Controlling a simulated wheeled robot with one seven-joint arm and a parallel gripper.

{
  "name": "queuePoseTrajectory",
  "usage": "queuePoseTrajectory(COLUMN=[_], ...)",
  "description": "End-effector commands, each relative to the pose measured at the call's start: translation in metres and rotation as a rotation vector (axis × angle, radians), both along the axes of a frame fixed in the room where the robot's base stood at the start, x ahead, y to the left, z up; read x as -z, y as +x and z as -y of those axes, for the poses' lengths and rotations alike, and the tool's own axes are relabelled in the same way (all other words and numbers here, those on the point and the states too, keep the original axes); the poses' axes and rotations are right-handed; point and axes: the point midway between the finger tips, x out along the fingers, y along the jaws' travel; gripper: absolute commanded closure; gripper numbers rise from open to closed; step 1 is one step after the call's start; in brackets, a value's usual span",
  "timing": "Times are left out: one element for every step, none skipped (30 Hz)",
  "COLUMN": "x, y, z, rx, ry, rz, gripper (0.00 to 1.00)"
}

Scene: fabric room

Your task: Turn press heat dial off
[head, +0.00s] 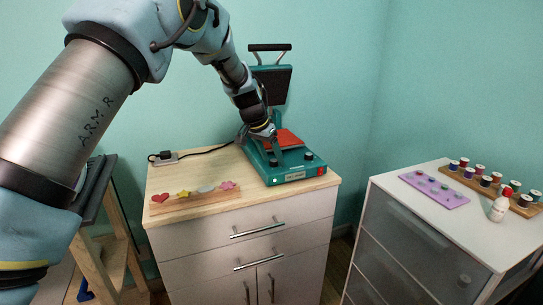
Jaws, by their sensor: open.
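The teal heat press (297,177) stands on the wooden top of the cabinet, with its dark upper plate raised and a red pad on its base. Two small dark dials show on its front part, a left dial (273,162) and a right dial (308,156). Their markings are too small to read, so I cannot tell which sets the heat or where either points. My gripper (274,149) is open, pointing down over the left side of the press, close to the left dial. I cannot tell whether it touches the dial. It hides part of the base and red pad.
A wooden strip with several coloured shapes (194,200) lies left of the press. A black cord runs to a socket block (163,158) behind it. At right, a white-topped cabinet (425,192) holds thread spools, a purple strip and a white bottle (500,206).

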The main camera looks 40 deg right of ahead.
Motion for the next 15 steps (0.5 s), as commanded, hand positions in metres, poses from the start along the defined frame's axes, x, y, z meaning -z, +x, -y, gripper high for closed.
queuePoseTrajectory(x=[0.0007,0.0010,0.0011,0.0011,0.0011,0.0012,0.0011,0.0011,0.0011,0.0011,0.0010,0.0010,0.0010,0.0010,0.0010], y=[0.0001,0.0002,0.0002,0.0003,0.0003,0.0003,0.0003,0.0003,0.0004,0.0004,0.0004,0.0004,0.0004,0.0004,0.0004], z=[0.0004,0.0005,0.0004,0.0004,0.0004,0.0003,0.0003,0.0003,0.0002,0.0002,0.0002,0.0002,0.0002,0.0002,0.0002], rx=[0.000,0.000,0.000,0.000,0.000,0.000,0.000,0.000,0.000,0.000,0.000,-0.001,-0.001,-0.001,-0.001], ry=[0.000,0.000,0.000,0.000,0.000,0.000,0.000,0.000,0.000,0.000,0.000,0.000,0.000,0.000,0.000], rz=[0.000,0.001,0.001,0.001,0.001,0.001,0.001,0.001,0.001,0.001,0.001,0.001,0.001,0.001,0.001], gripper=[0.34,0.34,0.34,0.34,0.34,0.34,0.34,0.35,0.40,0.43,0.47,0.51,0.54,0.58,0.62])
